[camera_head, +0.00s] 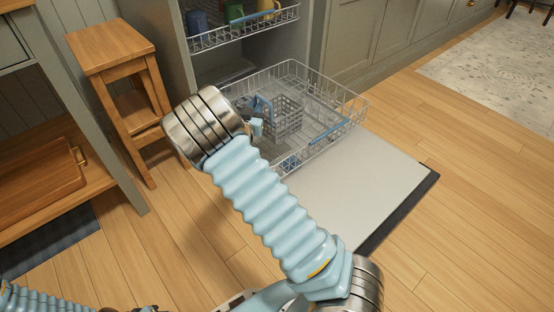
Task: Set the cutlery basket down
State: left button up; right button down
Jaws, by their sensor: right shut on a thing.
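The cutlery basket (286,120) is a small grey mesh basket, upright over the left part of the lower dishwasher rack (345,122). My right gripper (258,122) is shut on its left side, with its fingers partly hidden behind my wrist. The basket is within the rack's outline; I cannot tell whether its bottom touches the rack floor. The rack is a wide wire tray with a blue handle strip, pulled out over the open door (375,190). My left arm shows only at the bottom left corner, and its gripper is not visible.
An upper rack (245,33) with coloured mugs is pulled out above and behind. A wooden step stool (110,50) stands left of the dishwasher. A shelf with a wooden tray (40,185) is further left. The wooden floor to the right is clear up to a pale rug (500,75).

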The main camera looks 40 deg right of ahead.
notch_tip(320, 180, down, 10)
jog(key=b, duration=0.2)
jog(key=shift+d, duration=0.15)
jog(key=shift+f, duration=0.1)
jog(key=c, duration=1.6)
grip_release()
jog(key=shift+f, duration=0.1)
jog(key=o, duration=0.5)
jog(key=p+v, duration=0.1)
jog(key=v, duration=1.1)
